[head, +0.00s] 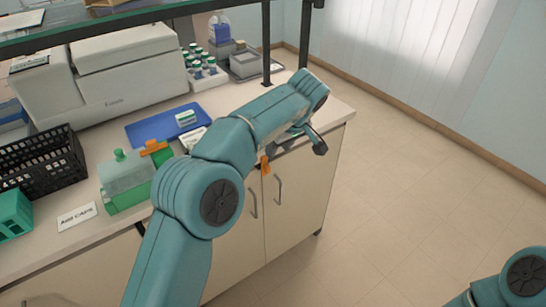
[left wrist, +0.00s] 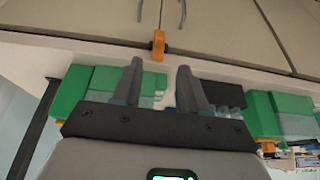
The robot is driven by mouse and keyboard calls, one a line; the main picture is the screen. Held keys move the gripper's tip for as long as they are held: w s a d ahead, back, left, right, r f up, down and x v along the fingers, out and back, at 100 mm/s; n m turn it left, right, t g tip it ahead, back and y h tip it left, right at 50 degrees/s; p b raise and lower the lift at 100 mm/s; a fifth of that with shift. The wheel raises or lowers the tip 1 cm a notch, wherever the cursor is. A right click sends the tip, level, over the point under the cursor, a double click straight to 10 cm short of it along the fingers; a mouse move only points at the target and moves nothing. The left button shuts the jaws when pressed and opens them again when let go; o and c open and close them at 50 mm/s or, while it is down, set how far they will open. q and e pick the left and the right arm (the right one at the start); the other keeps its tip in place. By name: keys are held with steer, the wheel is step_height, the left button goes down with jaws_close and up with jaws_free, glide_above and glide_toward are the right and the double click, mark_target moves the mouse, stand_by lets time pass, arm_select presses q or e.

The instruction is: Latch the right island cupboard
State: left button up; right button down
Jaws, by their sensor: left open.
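The right island cupboard (head: 291,200) shows in the head view as two pale doors, shut, with grey bar handles (head: 280,188) beside the seam. An orange latch (head: 265,165) sits at the top of the seam, under the worktop edge. In the left wrist view the latch (left wrist: 158,43) stands lengthwise along the seam, just beyond the fingertips and roughly centred between them. My left gripper (left wrist: 160,68) is open and empty, apart from the latch. In the head view it is partly hidden by my own wrist. My right gripper is out of view; only part of that arm shows.
The worktop (head: 338,106) overhangs the doors. On it are a green box (head: 125,198), a black crate (head: 40,163), a blue tray (head: 152,130) and a white machine (head: 128,75). Shelf posts (head: 266,45) rise near the right end. The floor (head: 420,200) right of the island is clear.

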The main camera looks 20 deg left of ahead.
arm_select(q)
steer(key=v, duration=0.4)
steer(key=shift+d+r, duration=0.1)
steer(key=shift+r, duration=0.2)
steer(key=s+d+f+m+g+h+p, duration=0.1)
steer(key=s+d+f+m+h, duration=0.25)
steer(key=f, duration=1.05)
steer(key=s+f+m+g+h, duration=0.15)
steer(key=s+f+m, duration=0.35)
steer(key=f, duration=0.8)
steer(key=s+f+h, duration=0.1)
steer(key=s+f, duration=0.2)
steer(key=s, duration=0.5)
steer(key=s+f+h, duration=0.1)
steer(key=s+f, duration=0.1)
steer(key=s, duration=0.6)
steer(key=s+a+f, duration=0.1)
steer(key=s+f, duration=0.2)
steer(key=s, duration=0.6)
steer(key=shift+f+h+p, duration=0.35)
steer(key=shift+h+p, duration=0.05)
steer(key=shift+p, duration=0.05)
